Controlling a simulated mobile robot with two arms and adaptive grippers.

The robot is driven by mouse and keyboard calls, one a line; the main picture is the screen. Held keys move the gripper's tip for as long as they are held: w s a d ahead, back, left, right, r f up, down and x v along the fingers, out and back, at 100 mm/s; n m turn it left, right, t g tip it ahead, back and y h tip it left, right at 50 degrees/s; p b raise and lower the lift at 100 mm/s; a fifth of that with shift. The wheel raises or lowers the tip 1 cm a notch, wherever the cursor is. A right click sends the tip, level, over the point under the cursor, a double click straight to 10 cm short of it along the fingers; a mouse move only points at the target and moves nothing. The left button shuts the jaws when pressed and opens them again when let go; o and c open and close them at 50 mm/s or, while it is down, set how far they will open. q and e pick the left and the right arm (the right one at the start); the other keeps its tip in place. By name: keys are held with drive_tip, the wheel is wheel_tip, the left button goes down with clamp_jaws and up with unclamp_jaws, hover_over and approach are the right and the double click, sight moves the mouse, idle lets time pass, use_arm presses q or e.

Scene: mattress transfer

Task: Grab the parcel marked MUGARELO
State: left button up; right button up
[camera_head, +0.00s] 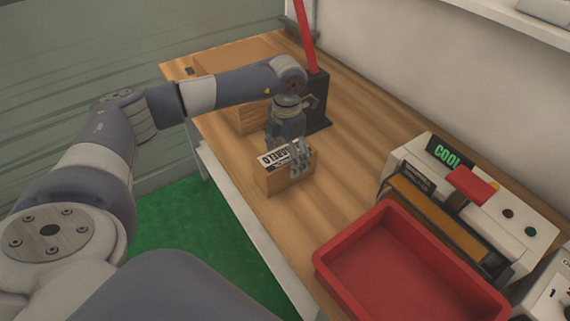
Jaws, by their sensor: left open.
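A small brown parcel (287,178) with a black-and-white label stands on the wooden table. The label is partly covered, and only its end, "RELO" or similar, is readable. My left gripper (299,160) points down at the parcel's right half, with its fingers open over the top and near side. I cannot tell whether the fingers touch it. My right gripper is not in view.
A larger brown box (232,65) and a black stand with a red post (318,100) are behind my left arm. A red tray (400,268) and a white machine with a "COOL" sign (444,151) stand at the right. The wooden table (345,150) is clear between them.

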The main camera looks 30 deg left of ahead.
use_arm(q)
drive_tip(key=f, duration=0.2)
drive_tip(key=f+p, duration=0.1)
drive_tip(key=shift+s+a+f, duration=0.1)
drive_tip(key=shift+s+f, duration=0.2)
drive_tip(key=shift+f, duration=0.45)
drive_tip(key=shift+c, duration=0.2)
drive_tip(key=c, duration=1.5)
drive_tip(key=shift+r, duration=0.1)
